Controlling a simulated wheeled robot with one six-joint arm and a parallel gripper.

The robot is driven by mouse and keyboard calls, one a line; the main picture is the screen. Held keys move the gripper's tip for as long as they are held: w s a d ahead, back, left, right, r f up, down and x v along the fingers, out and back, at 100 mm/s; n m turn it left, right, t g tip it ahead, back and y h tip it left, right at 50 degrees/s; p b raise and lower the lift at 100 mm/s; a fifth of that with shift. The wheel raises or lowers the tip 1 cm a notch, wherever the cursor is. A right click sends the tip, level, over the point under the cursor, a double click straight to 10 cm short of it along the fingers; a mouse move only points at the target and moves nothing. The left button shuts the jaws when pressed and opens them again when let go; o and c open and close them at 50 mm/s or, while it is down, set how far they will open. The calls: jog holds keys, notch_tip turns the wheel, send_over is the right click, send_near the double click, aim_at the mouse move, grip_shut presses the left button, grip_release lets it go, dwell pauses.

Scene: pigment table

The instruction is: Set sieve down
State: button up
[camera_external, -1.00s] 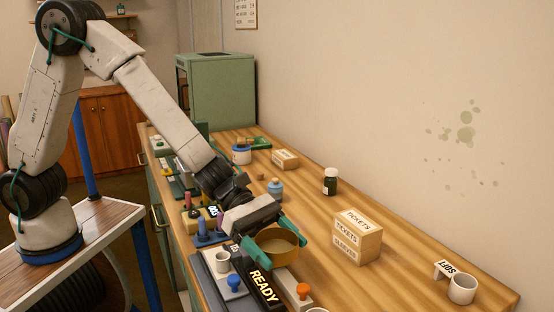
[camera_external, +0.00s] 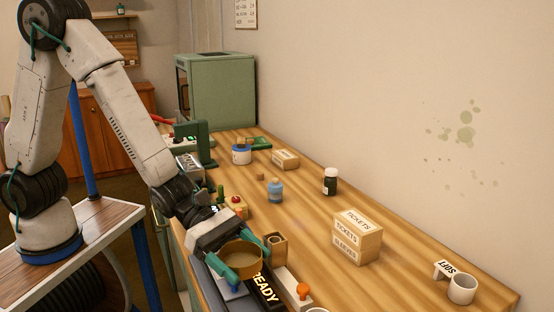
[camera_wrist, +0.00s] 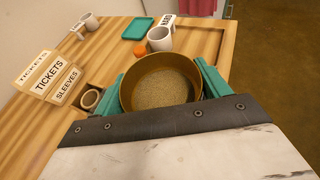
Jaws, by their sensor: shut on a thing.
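The sieve (camera_external: 241,254) is a round, brass-coloured ring with a mesh bottom. My gripper (camera_external: 254,258) has its two green fingers shut on the sieve from opposite sides. In the external view the sieve is at the front end of the bench, beside the black READY strip (camera_external: 265,288), and covers part of the rig there. In the wrist view the sieve (camera_wrist: 162,86) sits level between the fingers, with its mesh floor visible. I cannot tell whether its underside touches anything.
A wooden block with a round cup (camera_external: 275,245) stands close right of the sieve. An orange knob (camera_external: 303,289) is in front. The labelled boxes (camera_external: 357,238) stand farther right, and a white mug (camera_external: 461,289) is at the right end.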

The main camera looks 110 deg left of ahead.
notch_tip(320, 180, up, 7)
jog(key=shift+f, duration=0.1)
jog(key=shift+w+a+r, duration=0.2)
jog(key=shift+a+r, duration=0.1)
jog(key=shift+a, duration=0.35)
jog(key=w+a+r, duration=0.1)
jog(key=w+a, duration=0.1)
jog(key=a, duration=1.1)
send_over(260, 191)
jog(key=shift+y, duration=0.3)
notch_tip(260, 191, down, 12)
jog(key=shift+w+f, duration=0.1)
jog(key=shift+f, duration=2.1)
